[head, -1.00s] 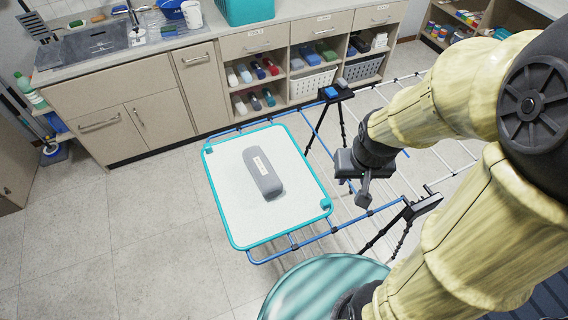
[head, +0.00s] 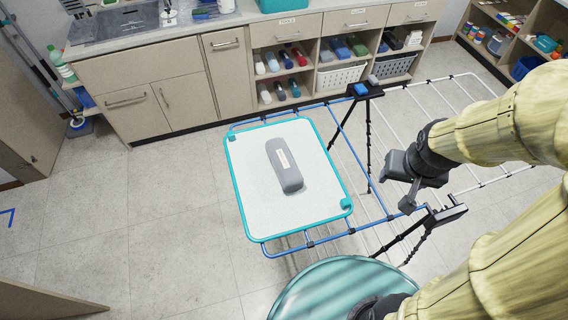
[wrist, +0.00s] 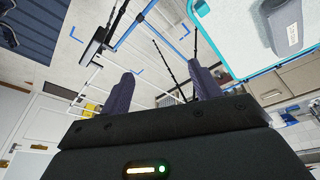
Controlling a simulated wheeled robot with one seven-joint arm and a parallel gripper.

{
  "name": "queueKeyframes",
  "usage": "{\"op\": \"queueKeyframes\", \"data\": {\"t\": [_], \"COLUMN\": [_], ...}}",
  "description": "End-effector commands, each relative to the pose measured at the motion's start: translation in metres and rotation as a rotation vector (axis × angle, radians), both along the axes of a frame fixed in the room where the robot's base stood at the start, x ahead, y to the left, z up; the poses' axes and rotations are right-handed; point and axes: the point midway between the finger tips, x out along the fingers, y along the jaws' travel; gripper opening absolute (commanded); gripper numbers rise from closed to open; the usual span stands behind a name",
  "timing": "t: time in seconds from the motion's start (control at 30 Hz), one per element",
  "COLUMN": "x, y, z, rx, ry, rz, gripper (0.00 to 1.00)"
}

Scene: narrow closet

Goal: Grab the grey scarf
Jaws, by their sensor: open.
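The grey scarf (head: 286,166) is a rolled or folded grey bundle with a pale label band. It lies on a white board with a teal rim (head: 240,196), which rests on a blue and white rack. My gripper (head: 408,194) is to the right of the board in the head view, apart from the scarf and empty. In the wrist view my gripper (wrist: 160,90) shows two dark fingers spread apart with nothing between them. The scarf (wrist: 286,28) shows at the upper right of the wrist view, partly cut off by the frame edge.
The rack's white bars (head: 455,95) extend right of the board, with black stands (head: 367,135) along it. A round teal-topped item (head: 335,285) stands at the front. Cabinets (head: 150,95) with shelves line the back. The floor left of the board is clear.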

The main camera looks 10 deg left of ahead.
Motion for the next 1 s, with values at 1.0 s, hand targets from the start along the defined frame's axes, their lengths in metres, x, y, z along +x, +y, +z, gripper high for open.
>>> {"op": "queueKeyframes", "data": {"t": [1.0], "x": [0.081], "y": [0.15], "z": [-0.073], "rx": [0.902], "ry": [-0.219], "rz": [0.382], "gripper": [0.63]}}
